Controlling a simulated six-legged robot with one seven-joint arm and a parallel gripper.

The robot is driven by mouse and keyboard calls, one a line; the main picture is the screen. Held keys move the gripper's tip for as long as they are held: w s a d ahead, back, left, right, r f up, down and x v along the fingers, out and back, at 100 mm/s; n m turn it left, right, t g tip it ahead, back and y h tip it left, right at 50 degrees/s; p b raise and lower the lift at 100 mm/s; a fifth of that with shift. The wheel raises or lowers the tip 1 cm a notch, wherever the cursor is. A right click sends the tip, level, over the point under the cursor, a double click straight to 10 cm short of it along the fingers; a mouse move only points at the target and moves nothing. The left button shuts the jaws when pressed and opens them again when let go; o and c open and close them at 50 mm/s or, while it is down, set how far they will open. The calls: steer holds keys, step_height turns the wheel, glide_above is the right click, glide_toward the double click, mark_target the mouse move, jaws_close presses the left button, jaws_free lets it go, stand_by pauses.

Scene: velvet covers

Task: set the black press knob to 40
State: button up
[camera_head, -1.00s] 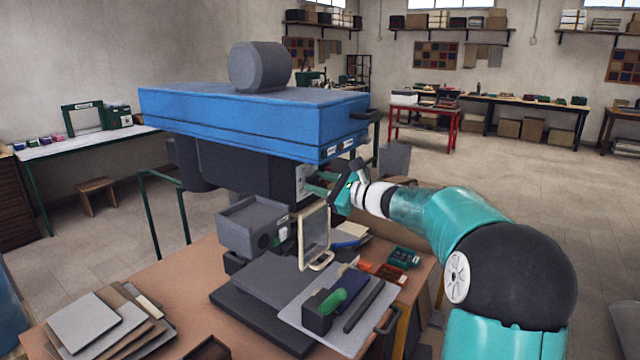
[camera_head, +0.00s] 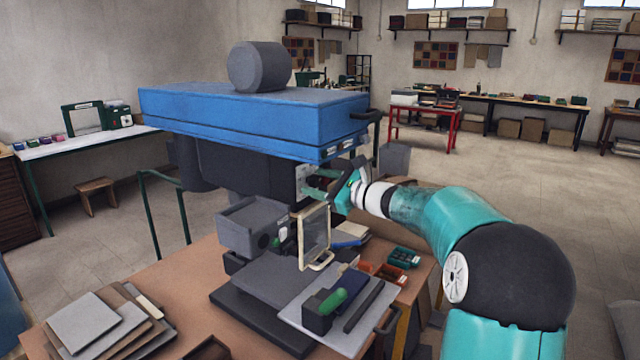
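The press has a blue head (camera_head: 250,122) with a grey cylinder on top. Below it is a dark body with a pale dial panel (camera_head: 302,180) on its right side. My gripper (camera_head: 312,188) is at this panel, its green fingers pointing left toward it. The black knob is too small and too covered by the fingers to make out, and its setting cannot be read. I cannot tell whether the fingers touch or hold anything.
A clear guard in a cream frame (camera_head: 315,238) stands just below my gripper. A grey box (camera_head: 250,228) is left of it. The grey press bed, a plate with a green-handled tool (camera_head: 332,300) and small bins (camera_head: 403,257) fill the bench (camera_head: 190,290). Stacked boards lie front left.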

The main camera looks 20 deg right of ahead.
steer(key=v, duration=1.3)
steer(key=shift+s+d, duration=0.25)
steer(key=shift+s, duration=0.05)
steer(key=s+a+f+n+g+h, duration=0.1)
steer(key=s+a+f+n+g, duration=0.3)
steer(key=a, duration=0.6)
steer(key=s+a+f+n+g+h, duration=0.1)
steer(key=s+a+f+n+g, duration=0.1)
steer(key=s+a+n+g, duration=0.5)
steer(key=s+a+f+n+h, duration=0.2)
steer(key=s+f+n+h, duration=0.1)
steer(key=s+n, duration=0.3)
steer(key=s+a+f+n+t+h, duration=0.1)
steer(key=s+a+f+n+h, duration=0.1)
steer(key=s+f+n+h, duration=0.2)
steer(key=shift+s+a+n+t+h, duration=0.15)
steer(key=shift+s+n+t+h, duration=0.2)
steer(key=shift+s+n, duration=2.35)
